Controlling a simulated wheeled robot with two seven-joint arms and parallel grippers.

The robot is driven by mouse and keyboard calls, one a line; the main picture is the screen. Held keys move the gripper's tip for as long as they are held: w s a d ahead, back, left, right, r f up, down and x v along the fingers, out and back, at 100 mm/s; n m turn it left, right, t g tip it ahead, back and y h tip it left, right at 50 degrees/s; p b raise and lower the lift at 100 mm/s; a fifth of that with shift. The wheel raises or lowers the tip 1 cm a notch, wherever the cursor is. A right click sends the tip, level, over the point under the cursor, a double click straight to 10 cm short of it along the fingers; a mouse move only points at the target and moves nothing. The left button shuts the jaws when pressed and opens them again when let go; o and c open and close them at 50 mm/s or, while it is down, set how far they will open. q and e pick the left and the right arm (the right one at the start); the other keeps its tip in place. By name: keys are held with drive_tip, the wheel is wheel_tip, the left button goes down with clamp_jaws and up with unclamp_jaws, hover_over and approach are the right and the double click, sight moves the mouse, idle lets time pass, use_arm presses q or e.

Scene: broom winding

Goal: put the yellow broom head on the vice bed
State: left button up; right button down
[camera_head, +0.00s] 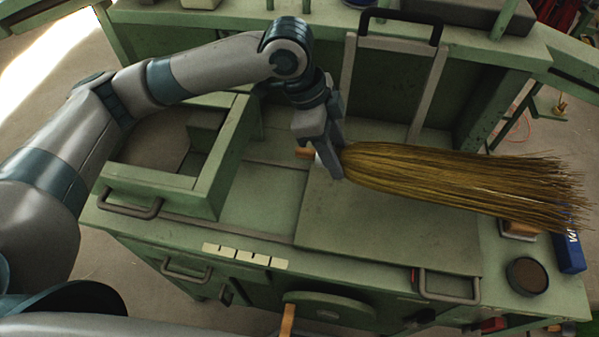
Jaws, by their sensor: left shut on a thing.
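The yellow broom head (450,180) is a bundle of straw bristles lying level, with its bristles fanning out to the right. A short wooden stub (304,153) shows at its left end. My left gripper (328,160) is shut on the bound left end of the broom head. The broom head is over a flat green plate (385,238) in the middle of the green bench, which looks like the vice bed. I cannot tell whether the broom head touches the plate or is just above it. My right gripper is not in view.
An open green box (160,184) stands on the left of the bench. An upright frame with a black handle (402,22) stands behind the plate. A round dark tin (527,276) and a blue box (569,250) are at the right, near the bristle tips.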

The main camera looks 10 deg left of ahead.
use_arm(q)
drive_tip(key=s+a+f+p, duration=0.1)
drive_tip(key=a+f, duration=0.3)
drive_tip(key=a, duration=0.4)
drive_tip(key=shift+f+p, duration=0.3)
drive_tip(key=shift+p, duration=0.5)
drive_tip(key=shift+s+d+f, duration=0.1)
wheel_tip(320, 180, down, 4)
drive_tip(key=shift+r+p, duration=0.1)
drive_tip(key=shift+p, duration=0.8)
drive_tip(key=shift+s+f, duration=0.15)
drive_tip(key=shift+f, duration=0.5)
